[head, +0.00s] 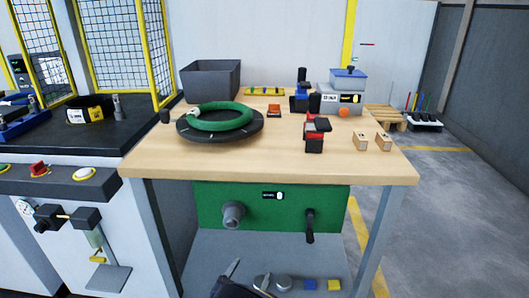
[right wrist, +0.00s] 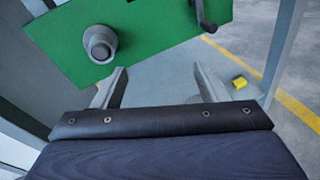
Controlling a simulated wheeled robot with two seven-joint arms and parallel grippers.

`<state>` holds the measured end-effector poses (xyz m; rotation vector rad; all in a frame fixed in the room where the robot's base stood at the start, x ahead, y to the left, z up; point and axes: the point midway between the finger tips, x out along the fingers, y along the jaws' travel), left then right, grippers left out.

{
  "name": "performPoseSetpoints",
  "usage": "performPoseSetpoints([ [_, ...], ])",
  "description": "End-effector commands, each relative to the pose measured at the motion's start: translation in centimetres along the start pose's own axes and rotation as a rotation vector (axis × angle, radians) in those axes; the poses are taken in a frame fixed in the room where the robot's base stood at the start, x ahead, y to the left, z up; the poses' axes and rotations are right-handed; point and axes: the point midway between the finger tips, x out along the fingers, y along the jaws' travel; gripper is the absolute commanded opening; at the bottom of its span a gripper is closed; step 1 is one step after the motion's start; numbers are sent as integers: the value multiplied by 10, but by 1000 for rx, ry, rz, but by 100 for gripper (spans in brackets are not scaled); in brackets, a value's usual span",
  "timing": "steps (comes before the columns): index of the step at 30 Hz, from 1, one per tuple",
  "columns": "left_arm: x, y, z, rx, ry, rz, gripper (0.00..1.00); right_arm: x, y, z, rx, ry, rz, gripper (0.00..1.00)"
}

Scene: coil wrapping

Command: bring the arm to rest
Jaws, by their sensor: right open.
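My right gripper (head: 247,277) shows at the bottom edge of the head view, low in front of the workbench (head: 270,175) and below its top. In the right wrist view its two fingers (right wrist: 160,82) are spread apart with nothing between them, pointing toward the green panel (right wrist: 125,35) under the bench. Much of my right arm is out of the picture. My left arm and gripper are not in view. A green coil (head: 218,117) lies on a round black turntable (head: 207,136) on the bench top, away from the gripper.
The green panel carries a grey round hub (head: 233,214) and a black crank handle (head: 310,226). Below are a grey shelf with small round parts, a blue block (head: 309,285) and a yellow block (head: 334,285). A grey bin (head: 211,80) and several tools stand on the bench.

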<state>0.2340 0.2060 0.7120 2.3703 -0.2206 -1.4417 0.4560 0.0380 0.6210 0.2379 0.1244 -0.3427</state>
Motion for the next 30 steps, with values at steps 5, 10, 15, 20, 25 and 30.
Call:
performPoseSetpoints([
  [5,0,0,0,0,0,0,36,17,-50,24,180,87,-209,67],
  [10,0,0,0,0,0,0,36,24,-118,47,437,197,-483,67],
  [15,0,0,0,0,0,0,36,5,-200,66,832,332,-847,67],
  [20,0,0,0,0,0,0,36,-33,-254,79,1236,428,-1143,67],
  [25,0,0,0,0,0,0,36,-77,-282,93,1693,495,-1377,67],
  [30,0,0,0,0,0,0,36,-110,-288,106,2084,522,-1496,67],
])
